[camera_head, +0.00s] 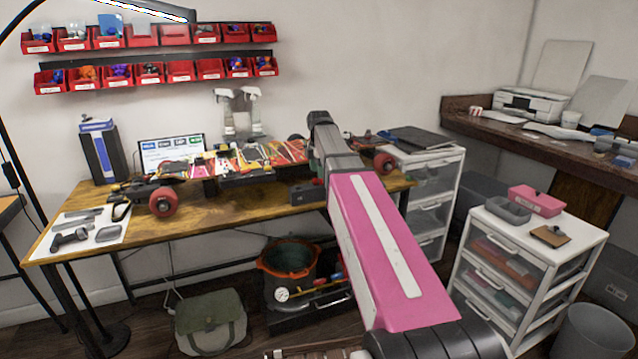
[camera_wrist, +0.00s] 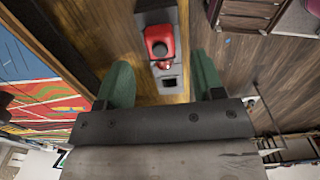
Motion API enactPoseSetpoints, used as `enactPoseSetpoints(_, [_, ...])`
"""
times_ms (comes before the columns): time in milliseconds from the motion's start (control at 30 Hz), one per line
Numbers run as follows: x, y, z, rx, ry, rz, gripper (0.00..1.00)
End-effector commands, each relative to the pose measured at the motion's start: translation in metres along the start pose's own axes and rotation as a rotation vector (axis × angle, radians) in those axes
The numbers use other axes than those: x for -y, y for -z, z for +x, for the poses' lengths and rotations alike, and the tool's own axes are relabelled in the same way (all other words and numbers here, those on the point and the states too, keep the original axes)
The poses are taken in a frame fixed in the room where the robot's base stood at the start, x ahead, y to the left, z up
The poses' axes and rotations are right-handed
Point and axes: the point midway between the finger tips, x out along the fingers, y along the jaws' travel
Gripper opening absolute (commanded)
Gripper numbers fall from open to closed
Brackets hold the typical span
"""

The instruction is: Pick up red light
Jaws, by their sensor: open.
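The red light (camera_wrist: 159,40) shows in the wrist view as a rounded red piece on a grey and black box (camera_wrist: 168,88). The box sits at the front edge of the wooden table. My gripper (camera_wrist: 161,62) is open, with one green finger on each side of the box in the picture. The red light lies between and slightly beyond the fingertips, and no finger visibly touches it. In the head view the dark box (camera_head: 303,193) shows at the table's front edge. My pink arm hides most of the gripper and the light there.
A colourful skateboard (camera_head: 245,160) is propped along the table (camera_head: 225,212), close to the gripper's left in the wrist view. A white drawer unit (camera_head: 437,155) stands right of the table. An orange pot (camera_head: 288,262) and a green bag (camera_head: 211,320) are below.

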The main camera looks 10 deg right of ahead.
Motion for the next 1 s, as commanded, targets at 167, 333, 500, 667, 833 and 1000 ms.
enactPoseSetpoints(167, [0.002,0.001,0.026,0.0,0.002,0.0,0.62])
enactPoseSetpoints(333, [0.001,0.001,0.034,0.0,0.0,0.0,0.62])
enactPoseSetpoints(500, [0.001,0.001,0.034,0.0,-0.001,0.0,0.55])
enactPoseSetpoints(667, [0.001,0.001,0.034,0.0,0.0,0.0,0.07])
enactPoseSetpoints(833, [0.001,0.001,0.034,0.0,0.0,0.0,0.07])
enactPoseSetpoints(1000, [0.001,0.001,0.032,0.0,-0.001,0.0,0.07])
